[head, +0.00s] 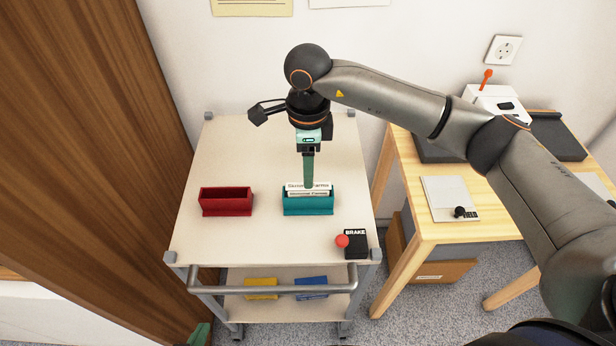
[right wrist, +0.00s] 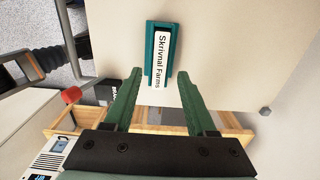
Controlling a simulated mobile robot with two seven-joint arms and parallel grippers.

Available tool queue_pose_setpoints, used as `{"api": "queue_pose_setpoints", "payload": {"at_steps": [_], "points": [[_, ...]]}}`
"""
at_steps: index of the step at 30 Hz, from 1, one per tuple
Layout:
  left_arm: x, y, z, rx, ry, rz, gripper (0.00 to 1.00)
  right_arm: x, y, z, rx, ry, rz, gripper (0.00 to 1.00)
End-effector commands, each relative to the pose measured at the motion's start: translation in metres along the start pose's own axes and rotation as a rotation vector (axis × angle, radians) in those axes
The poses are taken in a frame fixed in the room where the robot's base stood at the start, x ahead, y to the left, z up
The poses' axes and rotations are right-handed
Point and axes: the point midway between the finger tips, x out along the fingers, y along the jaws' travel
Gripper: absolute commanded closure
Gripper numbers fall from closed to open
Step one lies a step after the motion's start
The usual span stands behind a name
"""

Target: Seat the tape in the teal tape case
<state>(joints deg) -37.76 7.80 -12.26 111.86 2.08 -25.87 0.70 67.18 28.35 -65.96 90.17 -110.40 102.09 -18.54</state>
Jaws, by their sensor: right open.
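The teal tape case (head: 308,208) stands on the trolley top, right of its middle. The tape (head: 320,192), white with a "Skrivnal Farms" label, is inside the case, its upper part showing above the front wall. In the right wrist view the tape (right wrist: 161,55) lies between the walls of the teal case (right wrist: 150,55). How deep it sits cannot be told. My right gripper (head: 308,184) points down over the case; in its wrist view the fingers (right wrist: 159,75) are apart with nothing between them. Only a green tip of my left gripper (head: 199,335) shows at the bottom edge.
An empty-looking red case (head: 227,209) stands to the left on the trolley top (head: 265,150). A black BRAKE box (head: 356,244) with a red knob is at the front right corner. Yellow and blue items lie on the lower shelf. A wooden desk (head: 425,232) stands to the right.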

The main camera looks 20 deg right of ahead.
Motion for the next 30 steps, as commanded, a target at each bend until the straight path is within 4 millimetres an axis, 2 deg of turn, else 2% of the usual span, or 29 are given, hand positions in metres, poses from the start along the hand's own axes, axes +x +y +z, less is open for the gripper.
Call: {"api": "queue_pose_setpoints", "payload": {"at_steps": [1,6,12,30], "points": [[0.000,0.000,0.001,0.000,-0.001,0.000,1.00,-0.013,-0.001,0.000,0.000,-0.002,-0.006,0.43],[0.001,0.000,0.002,0.000,-0.002,0.000,1.00,-0.046,-0.001,0.001,0.000,-0.002,-0.005,0.43],[0.001,0.000,0.002,0.000,-0.003,0.001,1.00,-0.068,0.000,0.000,0.000,0.000,0.000,0.43],[0.002,0.000,-0.004,0.002,0.007,0.002,1.00,-0.072,0.000,0.000,0.000,0.000,0.000,0.43]]}}
